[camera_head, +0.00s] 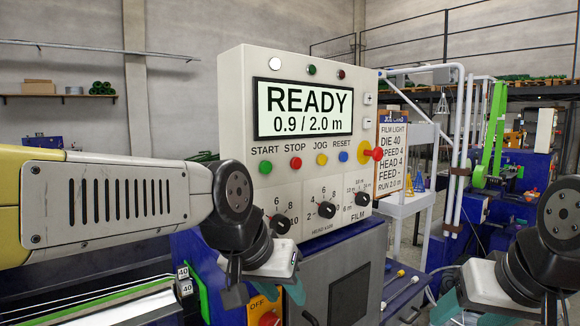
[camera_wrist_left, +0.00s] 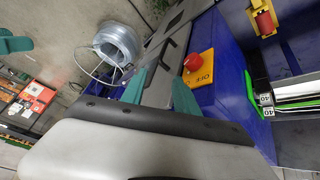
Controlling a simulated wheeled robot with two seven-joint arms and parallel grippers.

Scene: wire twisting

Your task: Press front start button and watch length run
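The control panel (camera_head: 234,120) is a pale box whose screen (camera_head: 304,110) reads READY and 0.9 / 2.0 m. The green START button (camera_head: 265,167) is on its front, left of the red STOP button (camera_head: 296,163). My left gripper (camera_head: 266,294) is below the START button and apart from it. In the left wrist view, the two teal fingers of my left gripper (camera_wrist_left: 160,92) stand apart with nothing between them. My right gripper (camera_head: 490,310) is at the lower right, partly cut off, and its finger gap is not clear.
A yellow JOG button (camera_head: 321,159), a blue RESET button (camera_head: 343,156) and several black knobs (camera_head: 281,224) share the panel. A red emergency stop (camera_wrist_left: 192,62) on a yellow plate is near my left fingers. A job card (camera_head: 391,158) hangs right of the panel.

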